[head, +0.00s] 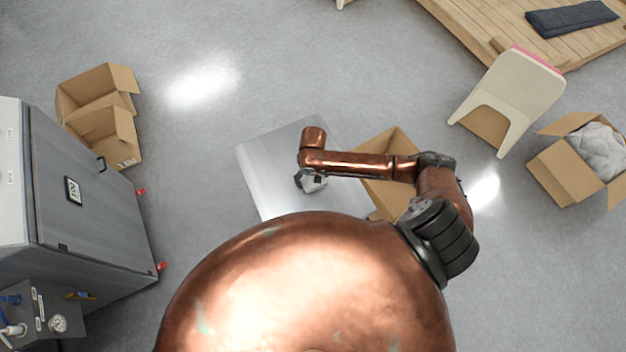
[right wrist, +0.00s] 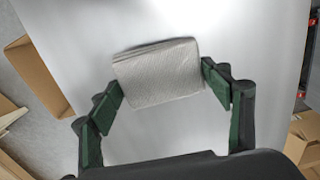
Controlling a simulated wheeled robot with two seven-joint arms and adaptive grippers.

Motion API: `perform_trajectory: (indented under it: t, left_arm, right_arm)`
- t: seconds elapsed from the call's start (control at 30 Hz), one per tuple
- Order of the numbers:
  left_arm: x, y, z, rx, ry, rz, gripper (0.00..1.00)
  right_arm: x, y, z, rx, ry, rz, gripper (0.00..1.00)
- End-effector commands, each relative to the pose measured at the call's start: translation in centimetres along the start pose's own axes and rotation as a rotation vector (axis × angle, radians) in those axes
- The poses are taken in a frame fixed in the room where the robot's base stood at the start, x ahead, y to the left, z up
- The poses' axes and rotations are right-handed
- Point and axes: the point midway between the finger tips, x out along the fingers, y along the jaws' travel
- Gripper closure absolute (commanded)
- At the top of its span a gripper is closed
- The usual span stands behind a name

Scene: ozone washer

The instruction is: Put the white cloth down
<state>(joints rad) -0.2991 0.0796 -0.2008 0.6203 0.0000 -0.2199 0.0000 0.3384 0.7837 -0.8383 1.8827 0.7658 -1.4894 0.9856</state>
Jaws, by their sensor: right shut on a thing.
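The white cloth (right wrist: 158,70) looks like a small folded, light grey-white pad with a fine texture. In the right wrist view it sits between the two green-and-black fingers of my right gripper (right wrist: 164,82), which is shut on it. In the head view my right gripper (head: 307,181) is over the metal table top (head: 268,165), partly hidden under my copper-coloured arm. A pale bit of the cloth (head: 317,185) shows beside it. I cannot tell whether the cloth touches the table top. My left gripper is not in view.
An open cardboard box (head: 390,142) stands right of the table, partly behind my arm. A white chair (head: 510,95) and a box with grey cloth (head: 562,172) are farther right. A grey cabinet (head: 85,190) and open boxes (head: 105,92) stand left. The table's left part is bare.

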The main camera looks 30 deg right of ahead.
Motion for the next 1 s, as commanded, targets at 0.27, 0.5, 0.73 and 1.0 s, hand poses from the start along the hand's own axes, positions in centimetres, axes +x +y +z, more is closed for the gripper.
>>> perform_trajectory:
  t: [0.27, 0.5, 0.73, 1.0]
  left_arm:
    - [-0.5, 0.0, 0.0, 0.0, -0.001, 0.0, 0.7]
    - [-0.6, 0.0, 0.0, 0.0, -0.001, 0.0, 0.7]
    - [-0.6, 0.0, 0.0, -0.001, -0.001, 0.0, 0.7]
    - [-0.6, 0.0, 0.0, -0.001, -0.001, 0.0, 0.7]
  right_arm:
    - [2.7, 0.4, -0.7, -0.001, -0.001, 0.002, 0.56]
    - [3.9, 0.3, -0.7, -0.002, 0.002, 0.0, 0.56]
    - [4.1, 0.3, -0.6, -0.001, 0.001, 0.0, 0.56]
    - [4.1, 0.3, -0.7, -0.001, 0.001, 0.0, 0.12]
